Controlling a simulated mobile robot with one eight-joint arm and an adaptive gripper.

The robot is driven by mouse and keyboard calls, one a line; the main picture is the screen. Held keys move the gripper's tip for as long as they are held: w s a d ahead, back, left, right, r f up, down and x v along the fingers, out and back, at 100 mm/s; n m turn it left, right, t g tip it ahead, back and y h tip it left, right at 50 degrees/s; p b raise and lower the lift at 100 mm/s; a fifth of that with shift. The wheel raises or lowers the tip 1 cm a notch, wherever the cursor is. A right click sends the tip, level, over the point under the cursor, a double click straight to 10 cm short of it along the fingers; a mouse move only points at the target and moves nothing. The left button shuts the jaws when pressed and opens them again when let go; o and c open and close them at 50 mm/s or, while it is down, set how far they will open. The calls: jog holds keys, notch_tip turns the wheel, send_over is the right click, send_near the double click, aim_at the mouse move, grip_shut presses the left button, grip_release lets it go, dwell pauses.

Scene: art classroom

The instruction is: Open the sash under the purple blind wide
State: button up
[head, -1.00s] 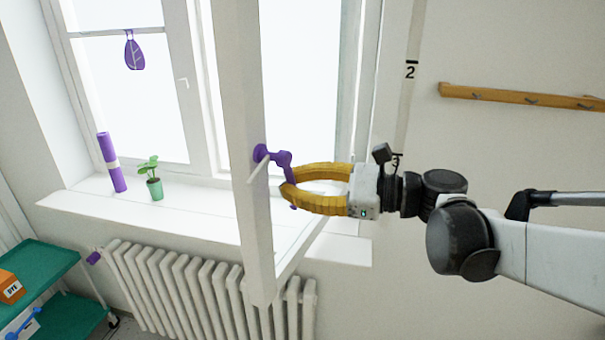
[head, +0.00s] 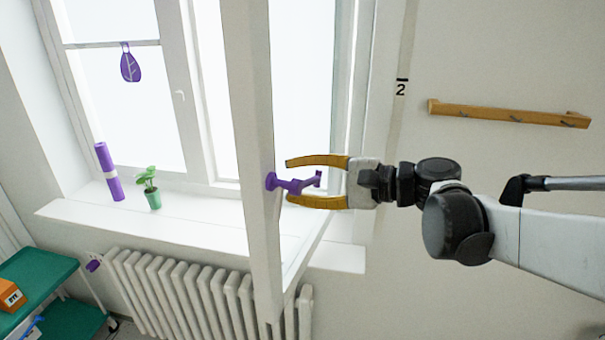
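The white sash (head: 247,110) stands swung out into the room from the right part of the window, its free edge toward me. A purple handle (head: 270,181) sits on its frame, with its lever pointing right. My gripper (head: 287,182) is open. Its yellow fingers are spread above and below the lever, whose end lies between them in this view; I see no grip on it, and contact is unclear. No purple blind is in view.
A purple roll (head: 108,172) and potted plant (head: 150,188) stand on the sill (head: 85,212). A radiator (head: 185,290) is below. A wooden hook rail (head: 510,114) is at right.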

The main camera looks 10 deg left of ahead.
jog(key=v, duration=1.2)
jog(key=shift+w, duration=0.1)
